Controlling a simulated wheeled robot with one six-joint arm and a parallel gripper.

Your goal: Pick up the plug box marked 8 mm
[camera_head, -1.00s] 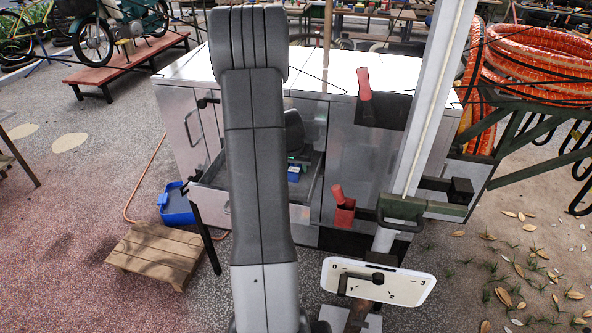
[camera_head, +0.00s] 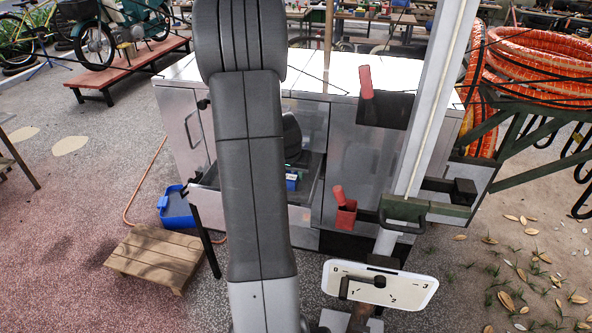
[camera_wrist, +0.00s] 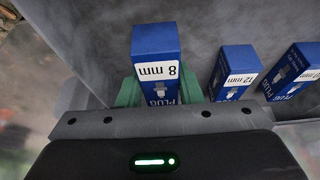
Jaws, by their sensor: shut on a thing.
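The plug box marked 8 mm (camera_wrist: 156,42) is blue with a white label that reads upside down in the wrist view. My gripper (camera_wrist: 157,92) has a green finger on each side of this box and is shut on it. Whether the box is clear of the surface under it I cannot tell.
A blue box marked 12 mm (camera_wrist: 236,68) and another blue plug box (camera_wrist: 297,68) stand to the right, apart from my gripper. The open drawer (camera_head: 309,190) of the metal cart (camera_head: 345,160) has walls close around. A red-handled item (camera_head: 344,210) is right of it.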

